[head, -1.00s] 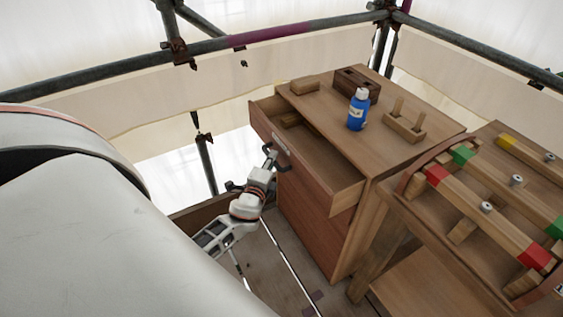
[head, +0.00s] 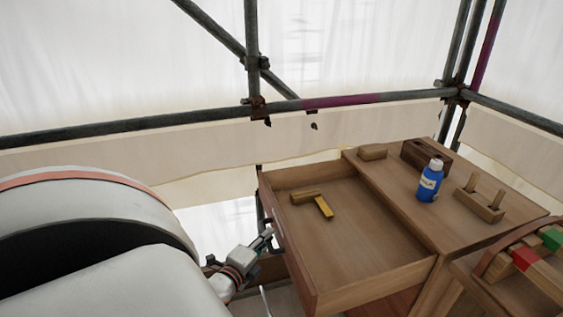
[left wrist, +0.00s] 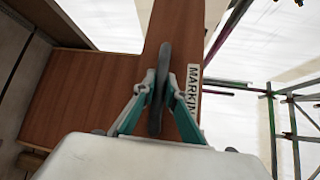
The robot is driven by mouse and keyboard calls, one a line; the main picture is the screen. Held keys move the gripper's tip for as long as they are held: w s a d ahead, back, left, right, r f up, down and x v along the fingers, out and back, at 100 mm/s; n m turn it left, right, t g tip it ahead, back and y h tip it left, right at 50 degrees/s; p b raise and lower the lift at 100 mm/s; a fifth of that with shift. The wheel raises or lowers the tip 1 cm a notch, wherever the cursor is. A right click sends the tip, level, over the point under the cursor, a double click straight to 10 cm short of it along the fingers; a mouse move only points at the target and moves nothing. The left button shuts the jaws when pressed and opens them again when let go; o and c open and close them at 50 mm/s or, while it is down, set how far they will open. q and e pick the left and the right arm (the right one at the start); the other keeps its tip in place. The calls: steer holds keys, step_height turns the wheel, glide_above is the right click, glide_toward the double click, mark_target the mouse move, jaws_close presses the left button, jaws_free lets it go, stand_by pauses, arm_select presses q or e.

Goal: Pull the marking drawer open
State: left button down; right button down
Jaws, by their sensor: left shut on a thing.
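The marking drawer (head: 350,235) is pulled well out of the wooden cabinet (head: 410,205) in the head view. Inside it, near its far left corner, lie a wooden block (head: 305,197) and a yellow piece (head: 324,207). My left gripper (head: 266,238) is at the drawer's front on the left. In the left wrist view, its two fingers (left wrist: 160,92) are shut on the dark upright handle (left wrist: 162,75). A white label reading "MARKIN" (left wrist: 193,88) sits beside the handle, partly hidden by a finger. My right gripper is not in view.
On the cabinet top stand a blue bottle (head: 429,182), a dark wooden block (head: 425,156), a small light block (head: 372,152) and a pegged holder (head: 480,200). A rack with coloured blocks (head: 540,250) is at the right. Scaffold tubes (head: 250,112) run behind.

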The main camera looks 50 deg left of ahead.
arm_select(q)
steer(key=shift+s+a, duration=0.3)
steer(key=shift+s, duration=0.55)
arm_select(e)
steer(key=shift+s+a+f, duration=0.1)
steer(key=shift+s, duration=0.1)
arm_select(q)
steer(key=c, duration=2)
jaws_free()
steer(key=shift+c, duration=0.2)
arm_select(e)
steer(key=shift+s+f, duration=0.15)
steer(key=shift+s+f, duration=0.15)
